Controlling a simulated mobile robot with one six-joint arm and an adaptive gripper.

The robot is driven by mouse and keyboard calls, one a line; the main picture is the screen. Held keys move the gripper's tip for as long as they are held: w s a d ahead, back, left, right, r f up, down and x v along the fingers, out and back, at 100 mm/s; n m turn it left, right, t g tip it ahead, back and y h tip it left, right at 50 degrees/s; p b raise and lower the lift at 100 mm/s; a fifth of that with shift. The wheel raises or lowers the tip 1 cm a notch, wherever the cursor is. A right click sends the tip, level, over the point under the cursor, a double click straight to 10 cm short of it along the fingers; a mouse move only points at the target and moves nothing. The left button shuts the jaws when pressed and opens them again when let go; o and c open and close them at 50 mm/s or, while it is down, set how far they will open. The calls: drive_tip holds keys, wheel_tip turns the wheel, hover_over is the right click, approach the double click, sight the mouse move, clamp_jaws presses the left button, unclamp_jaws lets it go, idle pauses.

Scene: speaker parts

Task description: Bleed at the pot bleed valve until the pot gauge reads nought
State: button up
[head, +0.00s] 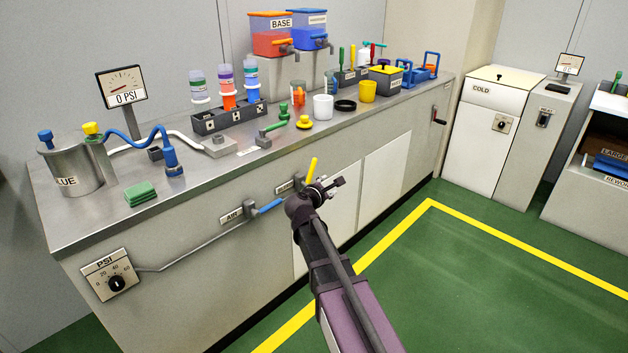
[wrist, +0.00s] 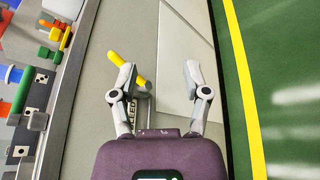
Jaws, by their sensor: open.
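The pot gauge (head: 122,86) stands on a post behind the metal glue pot (head: 72,168); its plate reads 0 PSI. The pot has a blue knob and a yellow knob on its top. On the bench front, a valve with a yellow handle (head: 311,170) points up, tilted slightly right; its label is mostly hidden. The yellow handle also shows in the wrist view (wrist: 118,60), partly covered by my left finger. My gripper (head: 333,188) is open and empty, close beside this handle; the gap between its fingers (wrist: 157,76) lies mostly right of it.
The AIR valve with a blue handle (head: 268,206) is left of my gripper, piped to a PSI dial (head: 115,282). The bench top (head: 210,175) holds bottles, cups and small parts. Green floor (head: 470,270) with yellow lines is clear at right.

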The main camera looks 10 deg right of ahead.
sight(312, 167)
drive_tip(key=w+a+f+n+t+y+b, duration=0.2)
drive_tip(key=w+a+n+b, duration=0.4)
drive_tip(key=n, duration=0.3)
drive_tip(key=shift+a+f+t+b, duration=0.45)
drive_tip(key=shift+f+t, duration=0.4)
drive_tip(key=shift+t, duration=0.35)
drive_tip(key=x, duration=1.3)
drive_tip(key=shift+w+d, duration=0.25)
drive_tip(key=shift+w, duration=0.1)
clamp_jaws()
